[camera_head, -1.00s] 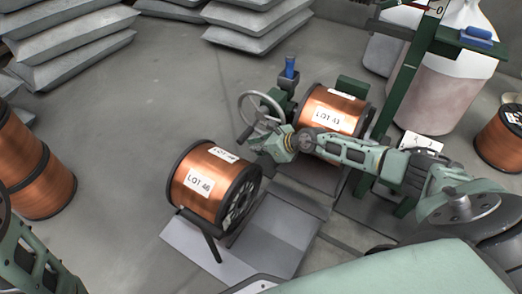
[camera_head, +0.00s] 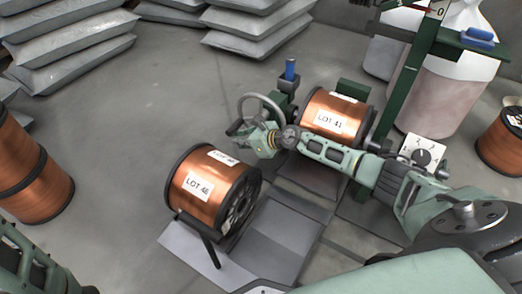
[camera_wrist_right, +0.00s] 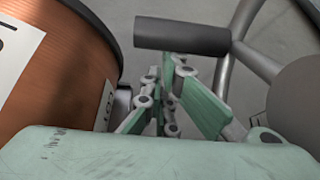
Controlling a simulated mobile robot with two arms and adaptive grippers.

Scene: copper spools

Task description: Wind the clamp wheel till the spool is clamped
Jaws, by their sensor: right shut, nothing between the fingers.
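The clamp wheel (camera_head: 264,98) is a grey spoked handwheel on the green clamp stand, left of the copper spool labelled LOT 41 (camera_head: 338,106). My right gripper (camera_head: 240,132) is at the wheel's near lower side, shut and empty. In the right wrist view its fingers (camera_wrist_right: 172,80) are together, just below the wheel's dark cylindrical handle (camera_wrist_right: 183,36); contact is unclear. The wheel's rim and spokes (camera_wrist_right: 244,50) show to the right there. A copper spool (camera_wrist_right: 60,70) fills the left side. Whether the clamp touches the LOT 41 spool is hidden. My left gripper is out of view.
A second spool, LOT 46 (camera_head: 207,185), sits on a low cradle just in front of my right gripper. A blue-handled part (camera_head: 290,70) stands behind the wheel. A control box with a knob (camera_head: 423,152) is to the right.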

